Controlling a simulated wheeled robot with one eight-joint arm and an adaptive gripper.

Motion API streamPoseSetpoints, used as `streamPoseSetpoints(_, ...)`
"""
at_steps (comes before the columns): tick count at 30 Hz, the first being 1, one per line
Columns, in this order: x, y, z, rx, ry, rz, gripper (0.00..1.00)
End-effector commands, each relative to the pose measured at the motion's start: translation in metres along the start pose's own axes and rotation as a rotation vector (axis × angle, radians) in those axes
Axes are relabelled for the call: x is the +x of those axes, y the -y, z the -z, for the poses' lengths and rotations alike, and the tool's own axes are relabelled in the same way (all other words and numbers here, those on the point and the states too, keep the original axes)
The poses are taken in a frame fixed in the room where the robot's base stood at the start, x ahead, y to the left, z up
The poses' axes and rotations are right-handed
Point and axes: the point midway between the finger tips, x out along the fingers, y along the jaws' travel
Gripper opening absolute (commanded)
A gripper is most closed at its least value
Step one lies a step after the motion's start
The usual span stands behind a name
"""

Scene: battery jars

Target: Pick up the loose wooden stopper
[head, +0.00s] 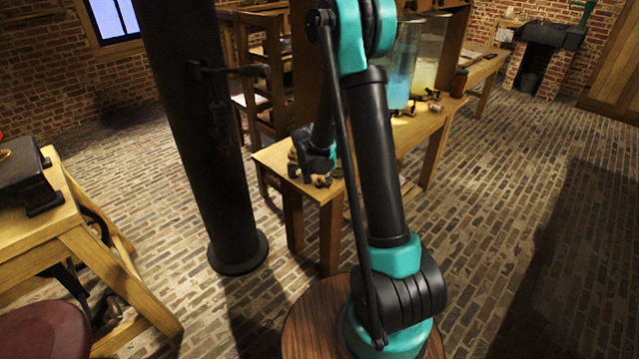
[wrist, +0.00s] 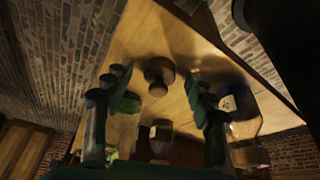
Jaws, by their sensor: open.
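A brown wooden stopper (wrist: 158,72) with a wide round head and a narrower end shows in the upper middle of the wrist view, on the pale wooden bench top. My gripper (wrist: 156,85) is open, with one finger to each side of the stopper in that view. I see no contact between them. In the head view my gripper (head: 316,160) is low over the near left end of the bench (head: 272,157). Small brown objects are beside and under it there, and I cannot tell which is the stopper.
In the wrist view a dark-topped jar (wrist: 161,136) stands below the stopper, and a labelled bottle (wrist: 240,110) is to the right. In the head view a blue-filled glass jar (head: 401,75) and a yellowish one (head: 428,60) stand farther along the bench. A black column (head: 205,130) rises left.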

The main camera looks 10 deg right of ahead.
Motion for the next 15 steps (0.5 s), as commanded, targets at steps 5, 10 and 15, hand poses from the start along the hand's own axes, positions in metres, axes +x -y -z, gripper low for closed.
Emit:
streamPoseSetpoints(5,0.0009,0.0000,0.0000,0.000,0.000,0.000,0.57)
streamPoseSetpoints(10,0.0007,0.0000,-0.0001,-0.001,0.000,0.000,0.43)
streamPoseSetpoints(15,0.0006,0.0000,-0.0001,-0.001,0.000,0.000,0.22)
